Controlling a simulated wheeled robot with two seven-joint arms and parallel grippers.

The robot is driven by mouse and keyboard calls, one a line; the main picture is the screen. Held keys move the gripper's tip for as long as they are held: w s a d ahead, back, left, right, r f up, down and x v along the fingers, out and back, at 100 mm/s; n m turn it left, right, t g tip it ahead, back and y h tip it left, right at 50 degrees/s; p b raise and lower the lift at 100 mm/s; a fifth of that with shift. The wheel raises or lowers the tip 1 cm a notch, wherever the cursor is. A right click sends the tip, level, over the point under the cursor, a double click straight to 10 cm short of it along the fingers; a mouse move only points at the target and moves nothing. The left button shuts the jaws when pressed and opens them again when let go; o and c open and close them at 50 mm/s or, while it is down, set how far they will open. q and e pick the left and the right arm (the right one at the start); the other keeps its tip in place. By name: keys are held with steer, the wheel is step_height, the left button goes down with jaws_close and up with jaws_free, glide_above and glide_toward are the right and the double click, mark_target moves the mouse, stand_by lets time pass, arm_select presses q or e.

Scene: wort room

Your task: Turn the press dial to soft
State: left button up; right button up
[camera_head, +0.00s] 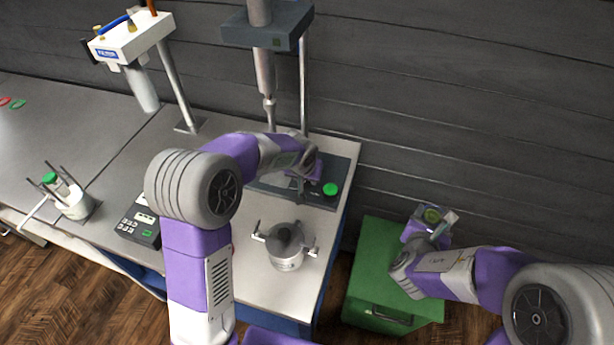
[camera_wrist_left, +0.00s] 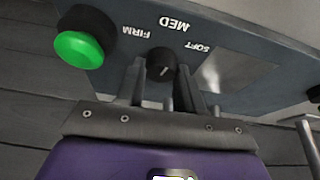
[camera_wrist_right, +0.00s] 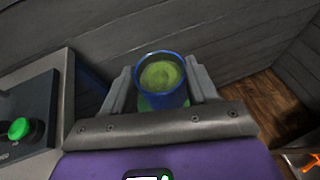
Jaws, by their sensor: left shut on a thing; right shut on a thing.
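The black press dial (camera_wrist_left: 162,66) sits on the dark press panel (camera_wrist_left: 225,28), between the fingers of my left gripper (camera_wrist_left: 164,85). The labels FIRM, MED and SOFT are around it, upside down in the left wrist view, with SOFT at the right. A faint pale mark shows on the dial; I cannot tell which label it points to. In the head view my left gripper (camera_head: 304,172) is at the press base and hides the dial. My right gripper (camera_wrist_right: 163,95) is shut on a blue cup (camera_wrist_right: 162,98) with green contents, held upright.
A green button (camera_head: 330,189) is on the panel beside the dial. A lidded metal pot (camera_head: 286,247) and a keypad device (camera_head: 138,222) stand on the bench. A green cabinet (camera_head: 372,280) is below my right gripper. The press column (camera_head: 265,80) rises behind my left gripper.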

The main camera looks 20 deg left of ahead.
arm_select(q)
steer(key=m+p, duration=0.1)
steer(key=m, duration=0.1)
steer(key=m+h+p, duration=0.1)
steer(key=m, duration=0.1)
steer(key=m+h+p, duration=0.1)
steer(key=m, duration=0.1)
steer(key=shift+a+r+g+p, duration=0.1)
steer(key=shift+a+g+p, duration=0.15)
steer(key=shift+g+p, duration=0.05)
arm_select(e)
step_height(320, 180, up, 4)
steer(key=shift+f, duration=0.1)
arm_select(q)
steer(key=shift+w+m+g+h+p, duration=0.1)
steer(key=shift+m+g+h+p, duration=0.25)
steer(key=shift+m, duration=0.55)
steer(key=shift+m+g+h+p, duration=0.2)
steer(key=shift+m+p, duration=0.25)
steer(key=shift+m, duration=0.45)
arm_select(e)
steer(key=shift+r, duration=0.85)
arm_select(q)
steer(key=o, duration=1)
steer(key=p+v, duration=0.1)
steer(key=v, duration=1)
steer(key=shift+a+r, duration=0.25)
steer(key=shift+r, duration=0.05)
arm_select(e)
steer(key=shift+r, duration=0.6)
